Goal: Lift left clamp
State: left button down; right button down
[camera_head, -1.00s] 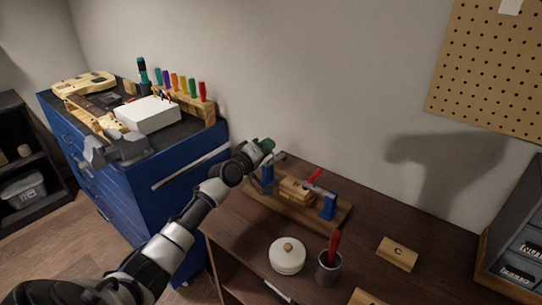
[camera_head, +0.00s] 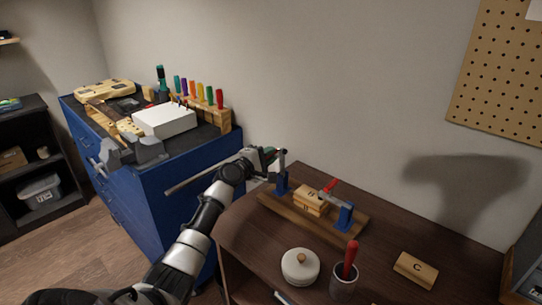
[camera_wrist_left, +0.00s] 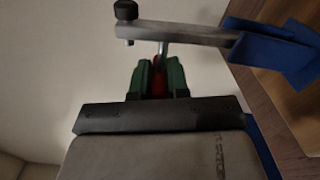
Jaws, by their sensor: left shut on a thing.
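The left clamp (camera_head: 282,183) has a blue post and stands at the left end of a wooden board (camera_head: 337,230) on the dark workbench. Its metal arm points up, clear of the wooden blocks (camera_head: 310,200). In the left wrist view the metal arm (camera_wrist_left: 190,33) has a black tip and meets the blue part (camera_wrist_left: 272,42). My left gripper (camera_head: 268,155) is just left of the clamp. Its green fingers (camera_wrist_left: 159,80) are shut on the red handle (camera_wrist_left: 158,84), which is mostly hidden between them. My right gripper is not in view.
The right clamp (camera_head: 344,216) stands at the board's other end, its red handle raised. A white lidded jar (camera_head: 300,268), a cup with a red tool (camera_head: 344,285) and a block marked C (camera_head: 416,270) lie in front. A blue cabinet (camera_head: 165,190) stands left.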

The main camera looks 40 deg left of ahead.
pick_arm(q)
jog(key=shift+f+n, duration=0.15)
jog(key=shift+n, duration=0.15)
jog(key=c, duration=1.1)
grip_release()
jog(key=shift+a, duration=0.1)
jog(key=s, duration=1)
jog(key=shift+s+a, duration=0.35)
jog(key=shift+a, duration=0.1)
